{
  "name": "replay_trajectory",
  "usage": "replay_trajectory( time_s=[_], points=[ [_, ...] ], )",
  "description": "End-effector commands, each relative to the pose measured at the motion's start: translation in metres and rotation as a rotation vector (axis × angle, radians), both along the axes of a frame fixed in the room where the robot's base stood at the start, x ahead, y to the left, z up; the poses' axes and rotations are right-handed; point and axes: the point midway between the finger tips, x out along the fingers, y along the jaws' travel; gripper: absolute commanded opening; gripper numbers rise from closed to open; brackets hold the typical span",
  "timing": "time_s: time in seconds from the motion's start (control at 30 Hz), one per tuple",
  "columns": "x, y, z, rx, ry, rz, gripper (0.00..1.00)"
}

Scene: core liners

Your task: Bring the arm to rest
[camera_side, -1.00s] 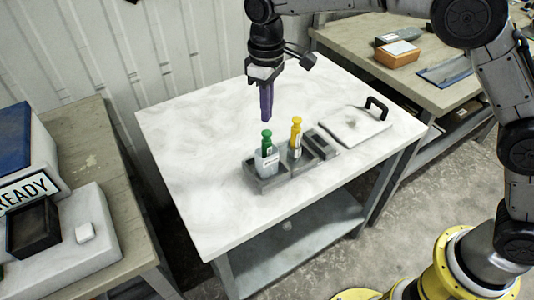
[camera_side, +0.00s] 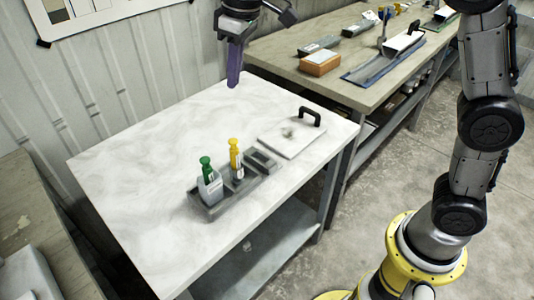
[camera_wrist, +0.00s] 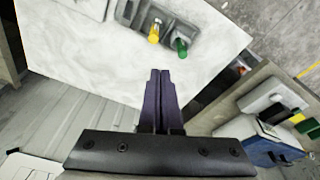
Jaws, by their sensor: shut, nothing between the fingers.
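My gripper (camera_side: 233,82) is shut and empty, its purple fingers pointing down, raised above the back of the white table (camera_side: 130,150). In the wrist view the two fingers (camera_wrist: 160,75) lie together with nothing between them. The grey tray (camera_side: 208,212) stands near the table's front edge, well below and apart from the gripper. A green-topped liner (camera_side: 205,165) and a yellow-topped liner (camera_side: 236,155) stand upright in the tray; they also show in the wrist view, green (camera_wrist: 181,46) and yellow (camera_wrist: 154,35).
A white board with a black handle (camera_side: 293,136) lies on the table's right side. The bench behind holds an orange-brown box (camera_side: 320,63), a blue tray (camera_side: 385,64) and other items. A ribbed wall (camera_side: 110,80) stands behind. The table's left part is bare.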

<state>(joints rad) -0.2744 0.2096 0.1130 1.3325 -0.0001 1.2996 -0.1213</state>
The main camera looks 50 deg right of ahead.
Motion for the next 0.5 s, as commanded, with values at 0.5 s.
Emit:
replay_trajectory(
  time_s=[0.5],
  points=[
    [-0.190, -0.108, 0.035, 0.058, -0.248, -0.255, 0.00]
  ],
)
